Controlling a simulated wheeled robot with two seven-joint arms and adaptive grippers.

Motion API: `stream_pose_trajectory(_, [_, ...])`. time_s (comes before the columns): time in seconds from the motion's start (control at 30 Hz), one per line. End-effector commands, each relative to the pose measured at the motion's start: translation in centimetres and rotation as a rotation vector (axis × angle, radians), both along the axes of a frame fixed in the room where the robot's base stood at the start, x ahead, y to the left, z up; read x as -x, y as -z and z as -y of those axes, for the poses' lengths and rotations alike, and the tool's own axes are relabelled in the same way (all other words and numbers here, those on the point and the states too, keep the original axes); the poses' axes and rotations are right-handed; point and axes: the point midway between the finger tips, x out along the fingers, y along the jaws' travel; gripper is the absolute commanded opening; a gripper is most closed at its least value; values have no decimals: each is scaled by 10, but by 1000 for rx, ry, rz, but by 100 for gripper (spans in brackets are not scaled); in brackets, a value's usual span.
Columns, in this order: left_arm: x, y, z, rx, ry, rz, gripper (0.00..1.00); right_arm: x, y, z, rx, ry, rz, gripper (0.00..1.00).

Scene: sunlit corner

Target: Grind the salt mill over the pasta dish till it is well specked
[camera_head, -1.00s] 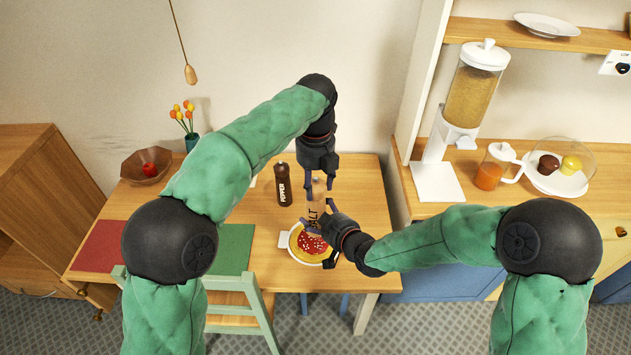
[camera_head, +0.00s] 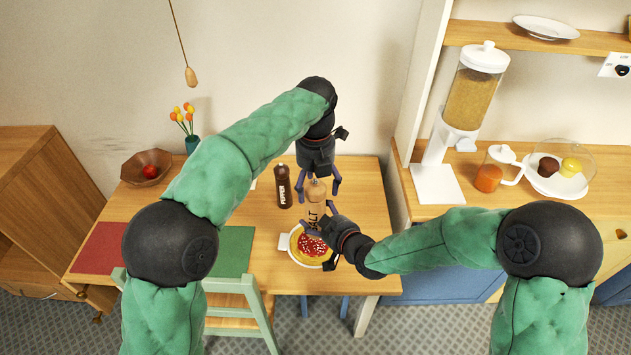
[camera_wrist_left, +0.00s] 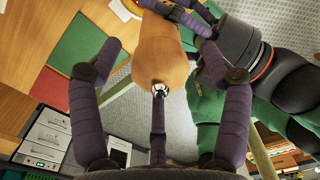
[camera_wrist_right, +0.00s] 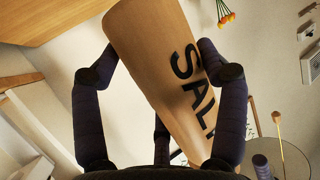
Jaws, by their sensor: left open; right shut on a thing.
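The salt mill (camera_head: 317,206) is a light wooden mill marked SALT, held above the pasta dish (camera_head: 309,250). The dish is a white bowl of yellow pasta with red sauce and white specks. My right gripper (camera_head: 314,226) is shut on the mill's body, with the lettering also visible in the right wrist view (camera_wrist_right: 165,70). My left gripper (camera_head: 318,189) is open around the mill's top, pointing down. In the left wrist view the mill's top with its metal knob (camera_wrist_left: 160,88) lies between the spread fingers. Part of the dish is hidden behind the right gripper.
A dark pepper mill (camera_head: 283,187) stands on the table left of the held mill. A red mat (camera_head: 99,248) and a green mat (camera_head: 236,249) lie to the left, by a green chair (camera_head: 262,312). The side counter holds a grain dispenser (camera_head: 470,92) and a jug (camera_head: 489,177).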

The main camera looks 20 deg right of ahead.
Motion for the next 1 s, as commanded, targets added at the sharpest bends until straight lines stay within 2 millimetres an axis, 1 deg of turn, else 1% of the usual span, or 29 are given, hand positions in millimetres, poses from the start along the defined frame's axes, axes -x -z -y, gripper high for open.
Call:
stream_pose_trajectory(0.17, [-1, -12, 1, 3, -1, 4, 78, 0, -1, 0, 0, 1, 1, 29])
stream_pose_trajectory(0.27, [-1, -28, 1, 3, 0, 4, 78, 0, -1, 0, 0, 1, 1, 29])
stream_pose_trajectory(0.43, [-1, -63, 1, 3, 0, 4, 78, 0, 0, 0, 0, 1, 1, 29])
stream_pose_trajectory(0.6, [-1, -91, 1, 3, 0, 3, 78, 0, 0, 0, 0, 1, 1, 29])
stream_pose_trajectory(0.8, [-1, -110, 1, 1, 0, 2, 78, 0, 0, 0, 0, 1, 1, 29])
stream_pose_trajectory(1.0, [-1, -118, 0, 0, 0, 1, 78, 0, 0, 0, 0, 1, 1, 29])
